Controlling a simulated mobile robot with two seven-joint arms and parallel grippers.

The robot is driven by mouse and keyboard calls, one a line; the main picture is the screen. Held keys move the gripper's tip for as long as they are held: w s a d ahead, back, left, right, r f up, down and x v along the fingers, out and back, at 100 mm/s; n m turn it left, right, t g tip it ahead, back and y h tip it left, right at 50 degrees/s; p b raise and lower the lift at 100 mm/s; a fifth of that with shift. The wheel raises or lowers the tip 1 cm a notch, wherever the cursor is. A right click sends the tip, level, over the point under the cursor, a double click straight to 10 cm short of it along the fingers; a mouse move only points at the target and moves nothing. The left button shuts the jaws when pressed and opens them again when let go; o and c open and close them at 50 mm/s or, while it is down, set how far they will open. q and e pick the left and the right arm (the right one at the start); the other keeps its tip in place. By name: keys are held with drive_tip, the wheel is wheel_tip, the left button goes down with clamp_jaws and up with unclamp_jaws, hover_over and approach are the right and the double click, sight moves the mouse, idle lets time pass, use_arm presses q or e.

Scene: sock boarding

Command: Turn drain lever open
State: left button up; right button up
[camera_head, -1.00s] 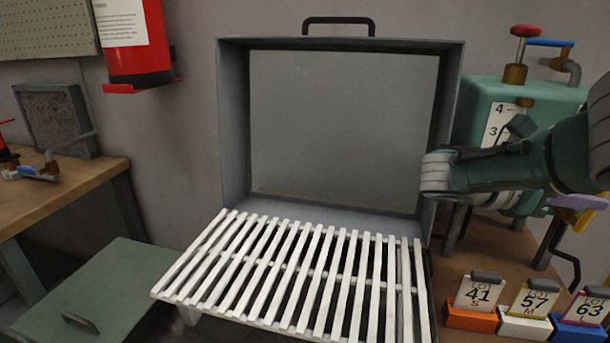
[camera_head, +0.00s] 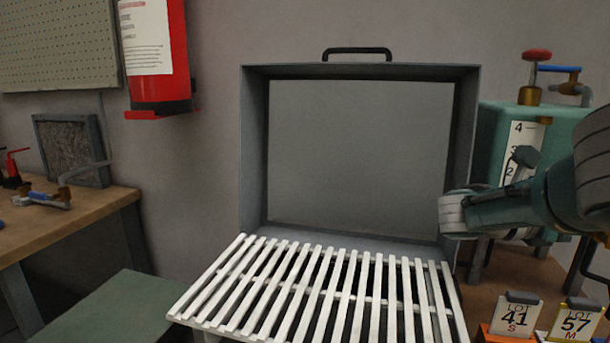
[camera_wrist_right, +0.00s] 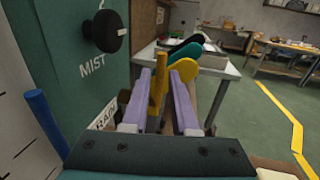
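In the right wrist view, a yellow-orange upright lever (camera_wrist_right: 158,88) stands in front of the green tank beside a partly hidden label ending in "RAIN". My right gripper (camera_wrist_right: 161,98) has its two purple fingers on either side of this lever. The lever is closer to the left finger, and a gap shows toward the right finger. I cannot tell whether either finger touches it. In the head view my right arm reaches in front of the green tank (camera_head: 565,125), and the lever is not visible there. My left gripper is not in view.
A blue rod (camera_wrist_right: 46,120) and a black knob (camera_wrist_right: 103,31) marked MIST are close to the right gripper. An open grey box (camera_head: 253,150) with a white slatted rack (camera_head: 320,290) stands left of the arm. Lot cards (camera_head: 515,315) stand below.

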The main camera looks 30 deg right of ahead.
drive_tip(key=shift+o, duration=1.3)
drive_tip(key=shift+a, duration=0.1)
drive_tip(key=b+v, duration=0.3)
drive_tip(key=v, duration=0.7)
